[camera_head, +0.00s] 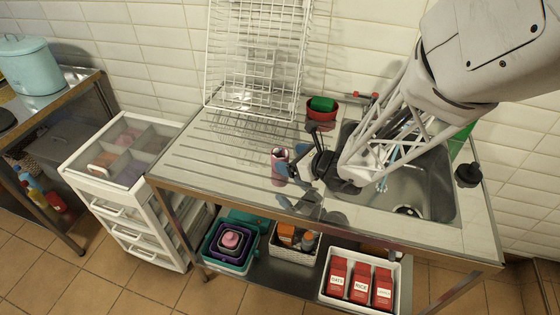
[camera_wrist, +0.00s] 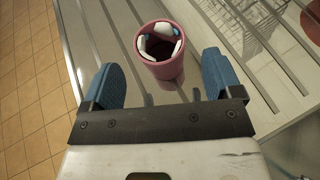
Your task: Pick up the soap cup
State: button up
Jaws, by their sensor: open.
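The soap cup (camera_head: 280,167) is a pink, upright cup on the ribbed steel drainboard, left of the sink and near the counter's front edge. In the wrist view the cup (camera_wrist: 161,70) shows from above, with white and blue pieces inside its rim and a dark hollow. My gripper (camera_head: 302,165) is just right of the cup in the head view. In the wrist view its two blue fingertips (camera_wrist: 160,75) are spread wide, one on each side of the cup and a little short of it. No contact with the cup is visible.
A white wire rack (camera_head: 258,60) stands against the tiled wall behind the drainboard. A red bowl with a green item (camera_head: 322,106) sits at the back. The sink (camera_head: 415,190) lies to the right. The drainboard left of the cup is clear.

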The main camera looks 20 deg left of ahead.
aim_at(274, 151)
jog(key=shift+f+x, duration=0.2)
jog(key=shift+x, duration=2.4)
jog(key=c, duration=1.1)
jog(key=shift+r, duration=0.15)
jog(key=shift+r, duration=0.7)
notch_tip(274, 151, up, 2)
jog(key=shift+r, duration=0.1)
jog(key=s+d, duration=0.3)
jog(key=s, duration=0.1)
jog(key=s+d, duration=0.3)
jog(key=s, duration=0.2)
jog(key=s+d+r, duration=0.1)
jog(key=s+d, duration=0.2)
jog(key=s, duration=0.1)
jog(key=shift+s, duration=0.2)
